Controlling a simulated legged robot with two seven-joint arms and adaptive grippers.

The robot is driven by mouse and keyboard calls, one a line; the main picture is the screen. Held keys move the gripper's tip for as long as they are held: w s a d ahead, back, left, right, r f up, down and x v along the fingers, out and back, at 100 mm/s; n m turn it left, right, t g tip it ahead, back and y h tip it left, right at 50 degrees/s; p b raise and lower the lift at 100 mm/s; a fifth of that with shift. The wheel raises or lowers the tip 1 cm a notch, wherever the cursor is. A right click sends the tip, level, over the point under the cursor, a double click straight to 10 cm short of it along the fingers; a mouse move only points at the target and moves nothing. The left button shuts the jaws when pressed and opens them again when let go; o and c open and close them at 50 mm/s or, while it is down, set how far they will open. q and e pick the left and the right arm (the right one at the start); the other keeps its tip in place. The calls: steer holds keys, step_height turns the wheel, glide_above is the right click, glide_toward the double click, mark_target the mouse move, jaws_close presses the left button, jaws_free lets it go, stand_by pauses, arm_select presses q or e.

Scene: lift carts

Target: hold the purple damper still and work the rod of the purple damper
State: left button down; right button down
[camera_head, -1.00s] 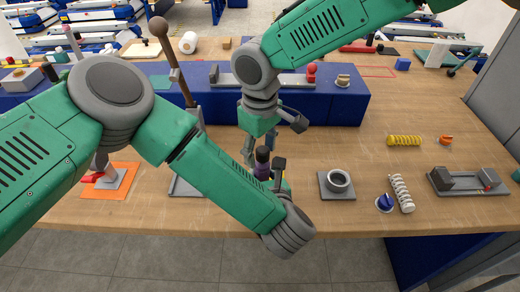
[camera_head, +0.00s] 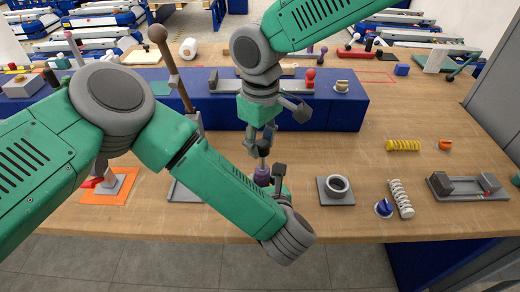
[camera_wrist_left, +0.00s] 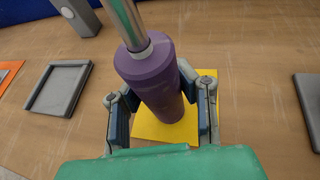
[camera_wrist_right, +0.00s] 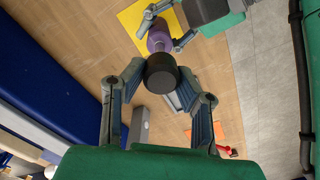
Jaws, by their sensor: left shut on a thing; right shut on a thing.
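The purple damper (camera_head: 262,178) stands roughly upright above the table in the head view. My left gripper (camera_wrist_left: 163,105) is shut around its purple body (camera_wrist_left: 153,75) in the left wrist view. The silver rod (camera_wrist_left: 127,20) sticks out of the top of the body. In the head view a length of bare rod (camera_head: 262,162) shows between the body and my right gripper (camera_head: 261,143). In the right wrist view my right gripper (camera_wrist_right: 160,80) is shut on the damper's black end cap (camera_wrist_right: 160,72). The damper's lower end is partly hidden by my left gripper.
A yellow mat (camera_wrist_left: 180,125) lies under the damper. A grey tray (camera_wrist_left: 58,88) is left of it. A grey ring block (camera_head: 337,190), a white spring (camera_head: 401,199) and a yellow spring (camera_head: 404,145) lie to the right. A blue raised block (camera_head: 340,112) runs behind.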

arm_select(q)
steer(key=shift+d, duration=0.15)
arm_select(e)
steer(key=c, duration=1.2)
jaws_free()
steer(key=shift+d, duration=0.1)
steer(key=shift+w+r, duration=0.1)
steer(key=shift+r, duration=0.15)
step_height(320, 180, up, 11)
steer(key=shift+r, duration=0.1)
arm_select(q)
steer(key=c, duration=1.2)
jaws_free()
